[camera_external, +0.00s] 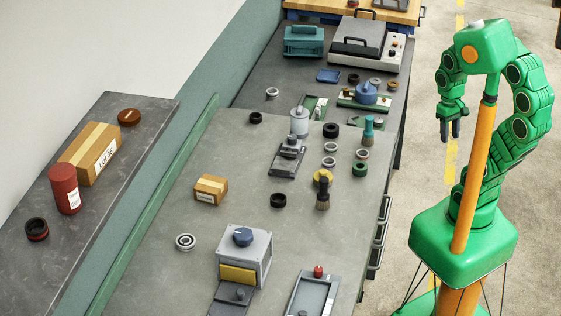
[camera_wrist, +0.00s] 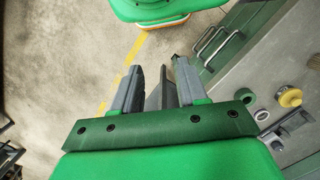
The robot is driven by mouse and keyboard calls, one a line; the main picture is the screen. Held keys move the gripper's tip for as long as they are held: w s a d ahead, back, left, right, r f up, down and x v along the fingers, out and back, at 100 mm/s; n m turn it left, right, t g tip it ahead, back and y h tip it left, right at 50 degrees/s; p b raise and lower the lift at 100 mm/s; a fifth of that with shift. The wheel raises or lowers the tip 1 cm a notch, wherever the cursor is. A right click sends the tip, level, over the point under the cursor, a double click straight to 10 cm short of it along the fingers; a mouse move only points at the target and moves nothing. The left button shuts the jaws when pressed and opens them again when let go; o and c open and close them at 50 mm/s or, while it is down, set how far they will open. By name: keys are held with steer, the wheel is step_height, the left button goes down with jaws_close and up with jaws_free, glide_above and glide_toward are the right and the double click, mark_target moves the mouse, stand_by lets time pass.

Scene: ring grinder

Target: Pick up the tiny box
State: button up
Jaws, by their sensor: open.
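The tiny box (camera_external: 210,190) is a small brown cardboard box with a lighter tape strip. It sits on the left part of the grey workbench top (camera_external: 240,160) in the external view. My gripper (camera_external: 450,132) hangs fingers down above the floor, right of the bench and well apart from the box. In the wrist view my gripper (camera_wrist: 158,70) shows its grey fingers spread, with nothing held between them. The tiny box does not show in the wrist view.
A larger cardboard box (camera_external: 92,152) and a red canister (camera_external: 64,188) stand on the raised ledge at left. Near the tiny box are a dark ring (camera_external: 278,200), a bearing (camera_external: 185,242) and a blue-knobbed grey machine (camera_external: 244,254). Drawer handles (camera_external: 375,257) line the bench side.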

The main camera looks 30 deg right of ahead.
steer(key=o, duration=1.1)
steer(key=shift+w, duration=0.1)
